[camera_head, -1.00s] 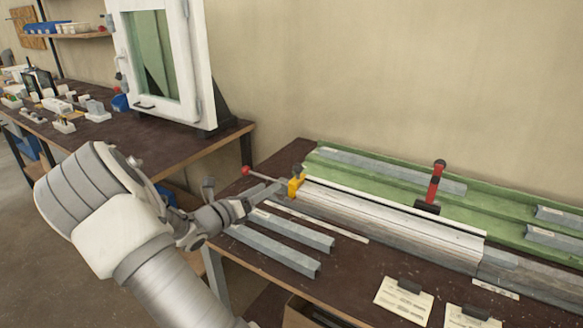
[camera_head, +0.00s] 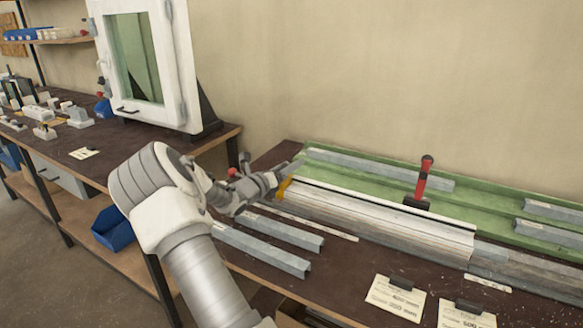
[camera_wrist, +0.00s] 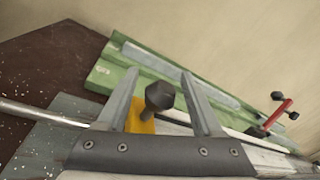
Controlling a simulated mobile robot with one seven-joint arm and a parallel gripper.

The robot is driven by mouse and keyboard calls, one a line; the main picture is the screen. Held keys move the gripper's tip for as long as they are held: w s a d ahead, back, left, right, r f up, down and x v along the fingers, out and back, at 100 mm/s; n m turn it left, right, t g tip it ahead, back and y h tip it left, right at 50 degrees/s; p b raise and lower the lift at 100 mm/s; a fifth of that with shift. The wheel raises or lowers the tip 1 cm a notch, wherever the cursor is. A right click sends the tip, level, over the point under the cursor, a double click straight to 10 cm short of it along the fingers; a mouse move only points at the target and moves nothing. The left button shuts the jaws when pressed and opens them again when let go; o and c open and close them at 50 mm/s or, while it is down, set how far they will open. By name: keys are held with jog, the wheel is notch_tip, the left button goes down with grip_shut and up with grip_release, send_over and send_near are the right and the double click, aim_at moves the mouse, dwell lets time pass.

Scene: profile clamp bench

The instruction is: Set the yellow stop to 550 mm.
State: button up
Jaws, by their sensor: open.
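The yellow stop (camera_head: 285,187) sits at the left end of the long grey profile rail (camera_head: 375,222), mostly hidden behind my gripper (camera_head: 289,170) in the head view. In the wrist view the yellow stop (camera_wrist: 141,123) shows under its black knob (camera_wrist: 159,96). My gripper (camera_wrist: 158,74) is open, with one finger on each side of the knob in the picture. Gaps show between the knob and both fingers, and I see no contact. The white strip along the rail (camera_head: 385,205) shows no readable marks.
A red-handled clamp (camera_head: 424,181) stands farther right behind the rail. Grey profiles (camera_head: 260,250) lie in front, others on the green bed (camera_head: 480,212). Two clipped cards (camera_head: 395,298) lie at the front edge. A red ball (camera_head: 233,172) shows beside my wrist. A white window frame (camera_head: 178,60) stands behind left.

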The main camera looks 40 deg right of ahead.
jog(key=shift+w+d, duration=0.1)
jog(key=shift+d, duration=0.45)
grip_shut()
dwell(1.1)
